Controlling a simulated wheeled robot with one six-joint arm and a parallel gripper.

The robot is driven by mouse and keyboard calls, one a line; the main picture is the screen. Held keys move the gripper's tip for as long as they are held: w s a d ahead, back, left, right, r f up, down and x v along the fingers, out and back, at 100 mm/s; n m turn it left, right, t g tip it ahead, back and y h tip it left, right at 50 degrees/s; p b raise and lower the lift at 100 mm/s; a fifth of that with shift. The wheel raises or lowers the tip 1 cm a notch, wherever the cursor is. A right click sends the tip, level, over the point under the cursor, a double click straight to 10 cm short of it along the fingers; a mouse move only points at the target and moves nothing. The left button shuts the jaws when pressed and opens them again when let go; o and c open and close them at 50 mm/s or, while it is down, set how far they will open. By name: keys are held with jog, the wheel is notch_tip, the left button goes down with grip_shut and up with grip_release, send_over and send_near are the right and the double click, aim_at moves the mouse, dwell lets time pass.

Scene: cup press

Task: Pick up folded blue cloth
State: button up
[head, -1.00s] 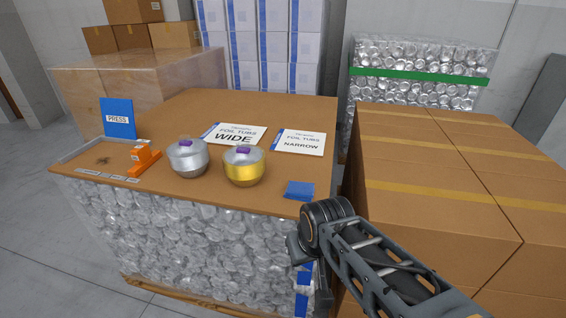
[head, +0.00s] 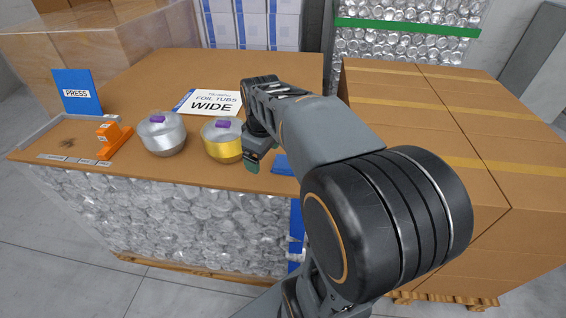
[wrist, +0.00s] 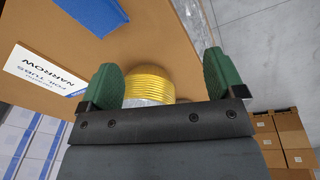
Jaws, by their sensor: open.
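The folded blue cloth (head: 283,165) lies flat near the front edge of the brown table top, right of the gold tub. My arm hides its right part in the head view. In the wrist view the cloth (wrist: 96,12) shows at the top edge, partly cut off. My gripper (head: 257,162) is between the gold tub and the cloth in the head view, its green fingers partly hidden. In the wrist view my gripper (wrist: 161,76) is open, with nothing held. The gold tub shows beyond the gap between its fingers.
A gold tub (head: 222,146) stands close left of my gripper, with a silver tub (head: 161,137) further left. An orange tool (head: 114,141) and a blue PRESS sign (head: 77,92) are at the far left. Tall cartons (head: 430,110) stand to the right.

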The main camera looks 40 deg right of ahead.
jog(key=shift+o, duration=0.9)
jog(key=w+d+n+g+p, duration=0.1)
jog(key=w+d+n, duration=0.2)
jog(key=d, duration=0.6)
jog(key=shift+w+d+r+n, duration=0.35)
jog(key=shift+w+r+n, duration=0.05)
jog(key=shift+w, duration=0.1)
send_over(286, 162)
jog(key=shift+g, duration=0.3)
notch_tip(286, 162, down, 7)
jog(key=shift+s+f, duration=0.1)
jog(key=shift+f, duration=0.1)
jog(key=shift+w+f+p, duration=0.2)
jog(key=shift+f+p, duration=0.55)
jog(key=shift+f, duration=2.35)
jog(key=shift+c, duration=0.5)
jog(key=c, duration=0.7)
jog(key=shift+r, duration=0.1)
